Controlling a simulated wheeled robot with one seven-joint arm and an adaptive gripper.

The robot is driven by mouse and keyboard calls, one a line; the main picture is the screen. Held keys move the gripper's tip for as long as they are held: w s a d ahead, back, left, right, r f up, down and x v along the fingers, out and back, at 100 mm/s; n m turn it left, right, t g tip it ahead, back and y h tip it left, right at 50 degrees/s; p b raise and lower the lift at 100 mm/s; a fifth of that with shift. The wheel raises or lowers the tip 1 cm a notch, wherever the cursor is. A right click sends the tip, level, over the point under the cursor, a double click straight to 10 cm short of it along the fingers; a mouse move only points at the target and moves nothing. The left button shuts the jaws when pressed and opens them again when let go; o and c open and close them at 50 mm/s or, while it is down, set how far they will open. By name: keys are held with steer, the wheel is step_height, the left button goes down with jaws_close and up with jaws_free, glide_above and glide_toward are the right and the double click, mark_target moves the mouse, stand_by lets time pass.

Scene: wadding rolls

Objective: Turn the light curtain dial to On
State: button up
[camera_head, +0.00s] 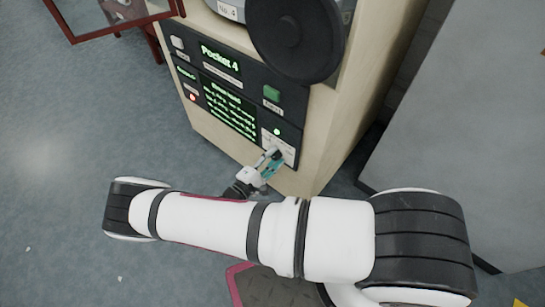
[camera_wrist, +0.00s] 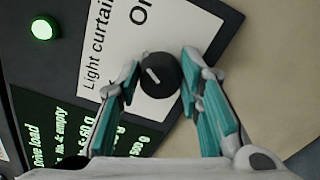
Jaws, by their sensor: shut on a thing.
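The light curtain dial (camera_wrist: 161,78) is a round black knob with a short white mark, on a white plate (camera_wrist: 108,50) reading "Light curtain". The mark slants toward the upper left in the wrist view. My gripper (camera_wrist: 161,63) has its teal-padded fingers on both sides of the dial, shut on it. In the head view my gripper (camera_head: 268,161) reaches the plate at the panel's lower right; the dial is mostly hidden there.
A lit green lamp (camera_wrist: 42,29) is beside the plate. The black panel also has a green-text screen (camera_head: 229,106), a green button (camera_head: 271,93) and a red light (camera_head: 193,97). A large black disc (camera_head: 297,38) juts out above. A grey surface (camera_head: 460,125) stands at right.

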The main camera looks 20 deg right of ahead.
steer(key=shift+f+m, duration=0.1)
steer(key=shift+m, duration=0.3)
steer(key=o, duration=1.1)
steer(key=shift+o, duration=0.2)
steer(key=v, duration=1.2)
